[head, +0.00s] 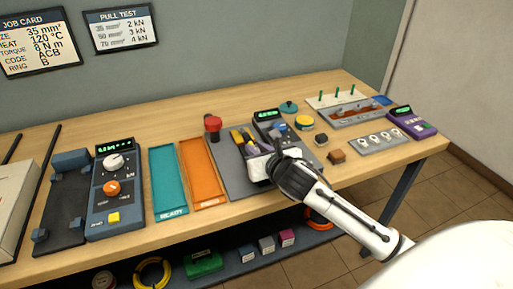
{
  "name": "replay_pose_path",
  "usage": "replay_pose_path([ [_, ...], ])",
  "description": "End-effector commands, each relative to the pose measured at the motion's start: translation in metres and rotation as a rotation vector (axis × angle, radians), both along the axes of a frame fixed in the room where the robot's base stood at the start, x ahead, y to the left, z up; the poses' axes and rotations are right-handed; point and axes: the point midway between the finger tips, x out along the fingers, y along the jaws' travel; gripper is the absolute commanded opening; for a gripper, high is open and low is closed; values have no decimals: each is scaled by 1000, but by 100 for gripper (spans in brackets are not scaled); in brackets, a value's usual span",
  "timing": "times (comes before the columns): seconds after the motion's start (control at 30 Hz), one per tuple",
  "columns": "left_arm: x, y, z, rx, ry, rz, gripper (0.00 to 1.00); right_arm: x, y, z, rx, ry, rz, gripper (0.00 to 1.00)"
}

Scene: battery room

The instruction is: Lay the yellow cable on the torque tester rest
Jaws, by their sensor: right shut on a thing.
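My right gripper (258,164) reaches in from the lower right and is over the dark grey plate (228,164) at the middle of the bench. It is shut on the yellow cable (238,137), a short yellow and dark piece that shows just beyond the fingers. The gripper hides part of the cable. A dark device with a green display (268,115), which looks like the torque tester, stands at the back of the plate. The gripper hides part of it and its rest, so I cannot tell whether the cable touches the rest. My left gripper is out of view.
A slotted grey block (380,141) and purple meter (411,121) are at right.

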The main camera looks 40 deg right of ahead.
Motion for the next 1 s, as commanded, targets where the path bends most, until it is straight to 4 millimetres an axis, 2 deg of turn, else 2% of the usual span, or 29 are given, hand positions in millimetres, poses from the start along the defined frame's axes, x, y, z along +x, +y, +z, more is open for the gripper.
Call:
replay_pose_path([
  [0.93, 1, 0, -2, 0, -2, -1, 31, 0, 0, -10, -1, -2, 1, 0],
  [0.97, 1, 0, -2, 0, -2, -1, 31, 0, 0, -9, -1, -2, 1, 23],
  [1.0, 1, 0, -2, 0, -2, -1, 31, 0, 0, -9, -1, -2, 1, 30],
])
